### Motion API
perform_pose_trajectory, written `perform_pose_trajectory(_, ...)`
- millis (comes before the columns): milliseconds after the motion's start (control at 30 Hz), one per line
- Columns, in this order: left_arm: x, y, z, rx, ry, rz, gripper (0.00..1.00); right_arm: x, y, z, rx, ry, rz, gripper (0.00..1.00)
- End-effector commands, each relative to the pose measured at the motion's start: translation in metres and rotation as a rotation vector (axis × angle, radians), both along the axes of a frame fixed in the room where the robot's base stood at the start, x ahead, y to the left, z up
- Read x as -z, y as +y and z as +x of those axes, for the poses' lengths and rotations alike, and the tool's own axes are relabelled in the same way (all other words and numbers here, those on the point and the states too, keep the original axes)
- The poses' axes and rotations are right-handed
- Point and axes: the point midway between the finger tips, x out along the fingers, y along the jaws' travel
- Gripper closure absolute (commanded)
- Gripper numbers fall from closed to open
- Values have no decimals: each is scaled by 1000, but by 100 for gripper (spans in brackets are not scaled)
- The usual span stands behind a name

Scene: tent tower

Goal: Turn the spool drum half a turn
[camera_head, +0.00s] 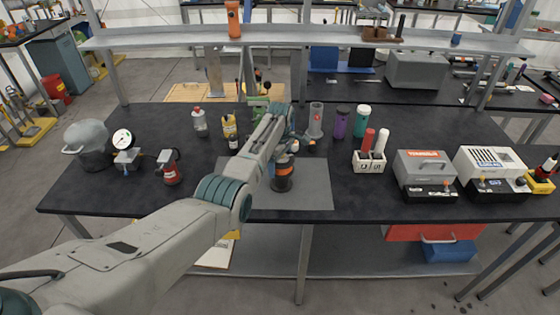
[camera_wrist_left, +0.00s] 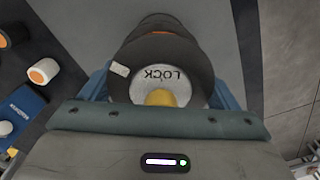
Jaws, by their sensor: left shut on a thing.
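The spool drum (camera_head: 283,180) is a dark upright cylinder with an orange band. It stands on the grey mat (camera_head: 310,195) near the middle of the dark table. In the left wrist view the drum (camera_wrist_left: 160,52) shows its top, with the word LOCK upside down, a pale tab at its left edge and a yellow knob. My left gripper (camera_head: 286,158) is over the drum from above, and its blue fingers (camera_wrist_left: 160,92) lie on either side of the drum's top, shut on it. The fingertips are partly hidden in the head view. My right gripper is not in view.
A red canister (camera_head: 168,168) and a gauge (camera_head: 123,140) stand left of the mat. A white holder (camera_head: 369,162) with red and white cylinders, a purple bottle (camera_head: 341,123) and grey machines (camera_head: 427,170) stand right. The front right of the mat is clear.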

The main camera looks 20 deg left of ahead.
Motion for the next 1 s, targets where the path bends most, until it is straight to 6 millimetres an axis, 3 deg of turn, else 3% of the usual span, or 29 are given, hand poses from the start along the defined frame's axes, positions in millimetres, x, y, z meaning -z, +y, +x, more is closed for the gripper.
perform_pose_trajectory(300,-2,-1,2,259,-2,0,40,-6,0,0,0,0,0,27)
perform_pose_trajectory(1000,-2,-1,2,259,-3,0,40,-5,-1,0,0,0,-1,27)
